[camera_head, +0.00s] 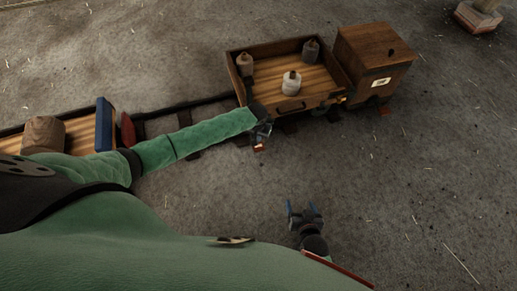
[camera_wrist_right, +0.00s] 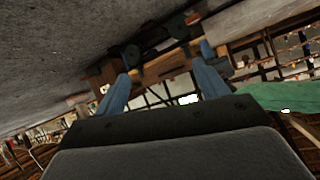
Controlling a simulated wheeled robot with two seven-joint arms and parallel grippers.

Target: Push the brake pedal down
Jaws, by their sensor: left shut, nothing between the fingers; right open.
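A small red piece (camera_head: 260,148), which looks like the brake pedal, sticks out low beside the near side of the wooden wagon (camera_head: 327,76). My left gripper (camera_head: 262,132) is shut and empty, just above this piece and close to the wagon's near side. I cannot tell whether the two touch, and the gripper partly hides the piece. My right gripper (camera_head: 303,208) is open and empty over bare ground, well in front of the wagon. Its two blue fingers also show apart in the right wrist view (camera_wrist_right: 162,82).
The wagon carries several capped containers, one being a white one (camera_head: 291,84), and a wooden box (camera_head: 376,60) stands at its right end. Another wagon (camera_head: 83,130) with a blue board stands at left on the track (camera_head: 190,119). The ground at front right is clear.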

